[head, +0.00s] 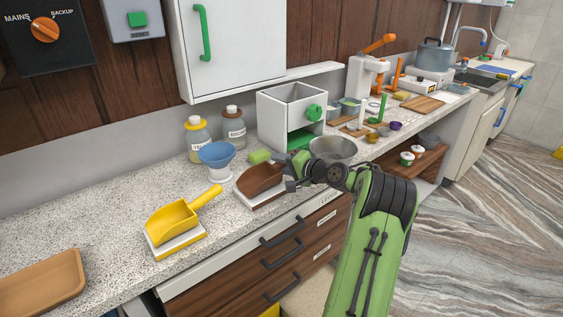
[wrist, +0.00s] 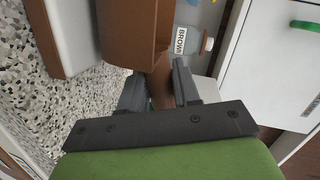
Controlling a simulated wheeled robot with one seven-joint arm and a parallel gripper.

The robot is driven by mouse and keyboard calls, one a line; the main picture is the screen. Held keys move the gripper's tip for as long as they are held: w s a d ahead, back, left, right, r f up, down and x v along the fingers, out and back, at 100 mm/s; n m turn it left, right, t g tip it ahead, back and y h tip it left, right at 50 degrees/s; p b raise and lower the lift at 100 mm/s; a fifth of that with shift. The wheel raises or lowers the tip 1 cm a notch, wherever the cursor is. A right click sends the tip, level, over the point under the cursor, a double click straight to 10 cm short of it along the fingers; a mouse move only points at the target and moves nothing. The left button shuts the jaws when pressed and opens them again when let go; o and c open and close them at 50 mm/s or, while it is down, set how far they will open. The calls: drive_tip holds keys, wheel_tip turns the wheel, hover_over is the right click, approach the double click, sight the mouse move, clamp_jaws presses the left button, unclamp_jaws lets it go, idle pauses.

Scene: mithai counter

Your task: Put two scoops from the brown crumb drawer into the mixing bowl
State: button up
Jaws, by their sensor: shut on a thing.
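The brown scoop (head: 260,180) sits at its stand (head: 262,198) on the counter; I cannot tell whether it has lifted clear. My gripper (head: 290,182) is shut on the scoop's handle. In the wrist view the brown scoop (wrist: 125,32) is ahead, with its handle (wrist: 160,85) between my two fingers (wrist: 158,88). The steel mixing bowl (head: 333,147) stands on the counter behind my wrist, partly hidden by it. Below the counter are wood-fronted drawers (head: 245,293) with dark handles; all look shut. Their small labels are unreadable, so I cannot tell which holds brown crumbs.
A yellow scoop (head: 170,219) rests on a white stand to the left. A white box with a green knob (head: 290,112) is near the mixing bowl. A tray (head: 40,287) lies front left.

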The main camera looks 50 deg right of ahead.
drive_tip(key=shift+f, duration=0.15)
drive_tip(key=o, duration=1)
